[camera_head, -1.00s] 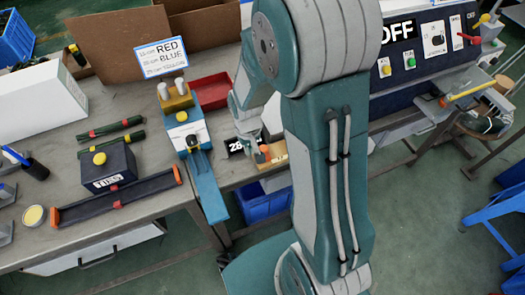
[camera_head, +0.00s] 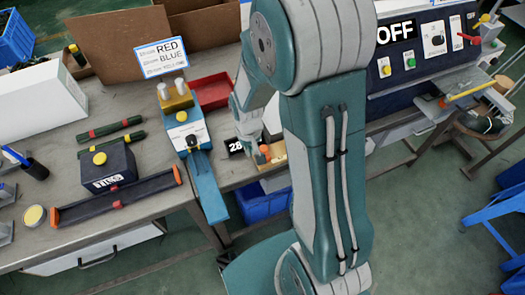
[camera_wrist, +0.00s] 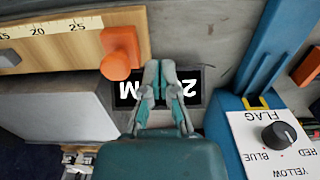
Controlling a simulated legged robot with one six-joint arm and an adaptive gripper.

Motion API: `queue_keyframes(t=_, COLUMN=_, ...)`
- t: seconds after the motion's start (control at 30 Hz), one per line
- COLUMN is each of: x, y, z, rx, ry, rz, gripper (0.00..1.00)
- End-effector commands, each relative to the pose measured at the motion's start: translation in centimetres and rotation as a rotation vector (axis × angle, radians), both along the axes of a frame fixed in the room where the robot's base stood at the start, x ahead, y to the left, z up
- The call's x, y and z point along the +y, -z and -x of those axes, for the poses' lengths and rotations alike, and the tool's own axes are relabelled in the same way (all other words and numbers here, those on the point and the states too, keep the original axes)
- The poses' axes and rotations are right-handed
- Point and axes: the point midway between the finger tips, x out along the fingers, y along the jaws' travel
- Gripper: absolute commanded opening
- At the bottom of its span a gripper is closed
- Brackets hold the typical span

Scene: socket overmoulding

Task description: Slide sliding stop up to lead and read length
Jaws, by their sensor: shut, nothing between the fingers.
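The orange sliding stop (camera_wrist: 121,52) stands on the wooden scale board (camera_wrist: 62,38), at its right end in the wrist view. Numbers 15, 20 and 25 show on the scale strip. My gripper (camera_wrist: 160,66) is shut and empty, its fingertips just right of the stop; I cannot tell if they touch it. In the head view my gripper (camera_head: 250,150) is beside the small orange stop (camera_head: 265,150). A black readout (camera_wrist: 191,88) lies behind my fingers, partly hidden, with a "2" and an "M" visible upside down. I see no lead on the board.
A blue unit with a selector knob (camera_wrist: 278,135) stands right of my gripper in the wrist view. A grey block (camera_wrist: 60,108) lies left. In the head view a red tray (camera_head: 210,90) is behind, and a blue bin (camera_head: 265,203) sits below the bench edge.

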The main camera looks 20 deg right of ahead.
Motion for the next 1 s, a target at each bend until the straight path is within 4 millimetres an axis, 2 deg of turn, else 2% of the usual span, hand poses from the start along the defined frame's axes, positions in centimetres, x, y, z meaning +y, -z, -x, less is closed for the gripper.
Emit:
queue_keyframes(t=0.53, x=0.0, y=2.4, z=0.0, rx=0.002, ry=0.001, rz=0.0, gripper=0.0)
queue_keyframes(t=1.0, x=0.0, y=2.5, z=0.0, rx=0.0, ry=0.001, rz=0.0, gripper=0.0)
